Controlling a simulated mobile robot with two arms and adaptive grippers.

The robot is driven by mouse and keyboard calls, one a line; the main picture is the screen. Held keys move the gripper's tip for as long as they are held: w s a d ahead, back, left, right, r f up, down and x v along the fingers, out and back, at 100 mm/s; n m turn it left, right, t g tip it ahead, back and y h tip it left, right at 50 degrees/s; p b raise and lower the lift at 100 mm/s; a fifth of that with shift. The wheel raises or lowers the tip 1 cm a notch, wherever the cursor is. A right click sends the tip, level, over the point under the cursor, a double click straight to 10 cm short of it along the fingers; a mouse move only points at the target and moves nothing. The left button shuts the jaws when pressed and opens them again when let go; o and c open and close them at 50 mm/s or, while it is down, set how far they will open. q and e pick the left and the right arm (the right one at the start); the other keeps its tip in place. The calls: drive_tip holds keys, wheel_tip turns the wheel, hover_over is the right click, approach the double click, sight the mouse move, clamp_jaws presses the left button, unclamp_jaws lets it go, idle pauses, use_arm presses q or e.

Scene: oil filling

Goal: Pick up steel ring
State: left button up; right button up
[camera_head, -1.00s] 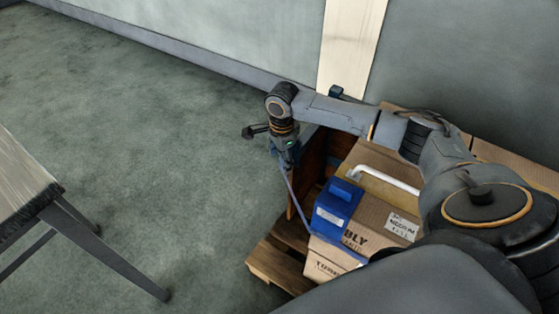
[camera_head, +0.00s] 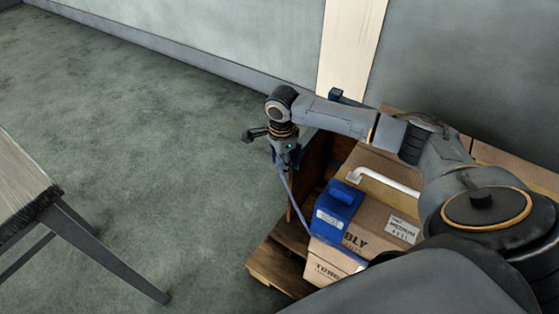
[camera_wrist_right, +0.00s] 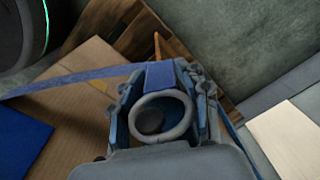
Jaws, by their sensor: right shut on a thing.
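My right gripper (camera_head: 286,157) hangs at the end of my right arm, pointing down beside the far left side of the stacked cartons. In the right wrist view my right gripper (camera_wrist_right: 163,112) is shut on a pale grey round ring, the steel ring (camera_wrist_right: 172,137). The ring sits between the two fingers, with a dark round shape inside it. In the head view the ring is too small or hidden to make out. A blue strap (camera_head: 291,196) runs from near the gripper down to the cartons. My left gripper does not show.
A blue box (camera_head: 336,203) and a white handle (camera_head: 388,182) are on the cardboard carton (camera_head: 372,222), which rests on a wooden pallet (camera_head: 268,262). A table (camera_head: 22,180) stands at the left. The floor between is clear. A wall closes the back.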

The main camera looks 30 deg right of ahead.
drive_tip(key=shift+r, duration=0.15)
drive_tip(key=shift+r, duration=0.15)
use_arm(q)
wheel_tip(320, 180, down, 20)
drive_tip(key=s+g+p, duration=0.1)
drive_tip(key=p, duration=0.4)
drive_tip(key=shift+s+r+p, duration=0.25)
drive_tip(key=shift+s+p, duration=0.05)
drive_tip(key=shift+p, duration=0.1)
use_arm(e)
drive_tip(key=s+a+r, duration=0.1)
drive_tip(key=s+a, duration=0.2)
drive_tip(key=a, duration=0.5)
drive_tip(key=s+a, duration=0.4)
drive_tip(key=a, duration=0.4)
drive_tip(key=shift+a+r, duration=0.35)
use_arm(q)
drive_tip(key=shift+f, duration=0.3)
use_arm(e)
drive_tip(key=shift+r, duration=0.1)
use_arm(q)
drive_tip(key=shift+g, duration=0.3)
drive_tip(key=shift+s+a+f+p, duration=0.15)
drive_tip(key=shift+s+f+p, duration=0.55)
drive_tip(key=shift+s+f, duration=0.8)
use_arm(e)
drive_tip(key=shift+r, duration=0.3)
